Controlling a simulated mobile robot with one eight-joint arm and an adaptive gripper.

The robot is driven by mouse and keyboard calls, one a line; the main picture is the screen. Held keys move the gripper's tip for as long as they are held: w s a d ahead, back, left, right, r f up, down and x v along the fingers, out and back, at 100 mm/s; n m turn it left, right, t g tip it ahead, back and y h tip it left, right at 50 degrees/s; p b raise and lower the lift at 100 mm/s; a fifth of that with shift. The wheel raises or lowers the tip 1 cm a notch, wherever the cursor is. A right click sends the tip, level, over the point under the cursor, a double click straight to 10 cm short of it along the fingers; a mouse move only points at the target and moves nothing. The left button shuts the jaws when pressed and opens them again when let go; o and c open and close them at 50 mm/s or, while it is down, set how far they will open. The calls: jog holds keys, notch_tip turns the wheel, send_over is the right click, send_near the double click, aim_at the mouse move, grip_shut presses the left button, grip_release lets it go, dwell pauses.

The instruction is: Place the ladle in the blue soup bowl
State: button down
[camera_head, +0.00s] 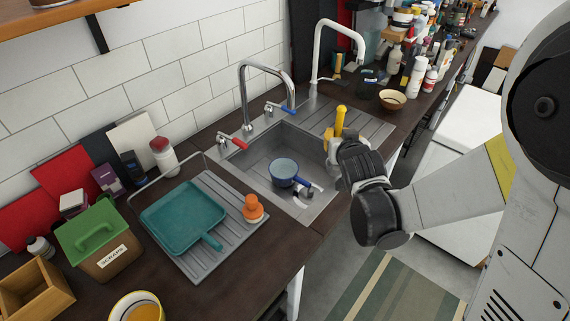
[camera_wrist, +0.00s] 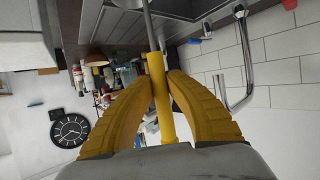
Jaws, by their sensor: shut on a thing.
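My gripper (camera_head: 331,138) is over the right side of the sink. In the wrist view its two yellow fingers (camera_wrist: 158,82) are shut on a yellow handle with a grey metal shaft, which I take to be the ladle (camera_wrist: 155,70). The yellow handle (camera_head: 340,118) stands up above the fingers in the head view. The ladle's bowl end is not clearly visible. A blue bowl-like vessel (camera_head: 284,168) with a blue handle sits in the sink, left of my gripper and apart from it; it seems to be the soup bowl.
The metal sink (camera_head: 262,150) has a tall tap (camera_head: 243,85) behind it. A small dark and white item lies near the vessel. A teal pan (camera_head: 184,215) and an orange-topped item (camera_head: 253,208) sit on the left drainer. Bottles and a tan bowl (camera_head: 392,99) stand at the back right.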

jog(key=w+a+r+n+y, duration=0.1)
jog(key=w+a+n+y, duration=0.15)
jog(key=w+a, duration=0.2)
jog(key=w+a+f+b, duration=0.2)
jog(key=a+f+b, duration=0.3)
jog(key=f, duration=0.3)
jog(key=w+a+f+y+b, duration=0.1)
jog(key=w+a+f+b, duration=0.2)
jog(key=a+f+b, duration=0.2)
notch_tip(320, 180, down, 3)
jog(key=shift+w+a+f+n+g+b, duration=0.2)
jog(key=shift+w+a+n+g+b, duration=0.15)
jog(key=shift+a, duration=0.5)
jog(key=shift+s+f, duration=0.1)
jog(key=c, duration=1.4)
grip_release()
jog(key=shift+c, duration=0.2)
